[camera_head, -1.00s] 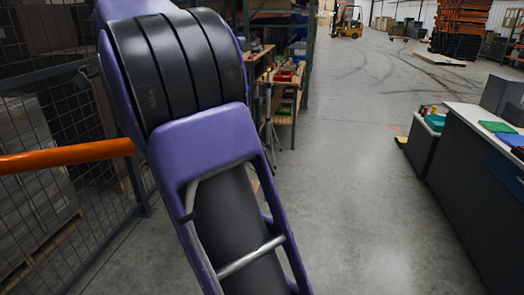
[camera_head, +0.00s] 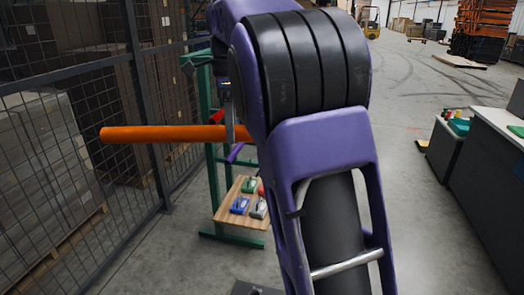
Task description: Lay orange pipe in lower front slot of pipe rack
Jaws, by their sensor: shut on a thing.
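The orange pipe (camera_head: 165,134) lies almost level in the air, left of my purple arm. Its left end is free, and its right end passes behind my arm. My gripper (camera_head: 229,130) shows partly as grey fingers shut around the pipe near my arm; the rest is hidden. A green stand (camera_head: 211,165) rises from the floor behind and below the pipe. It may be the pipe rack, but my arm hides much of it. A red piece (camera_head: 217,117) and a purple piece (camera_head: 234,154) show at it. Its slots cannot be made out.
A wooden board (camera_head: 228,215) with several small coloured items sits low at the green stand. A dark mesh fence (camera_head: 90,150) runs along the left, with stacked boxes behind it. Grey counters (camera_head: 495,165) stand at the right. The floor (camera_head: 415,220) between is clear.

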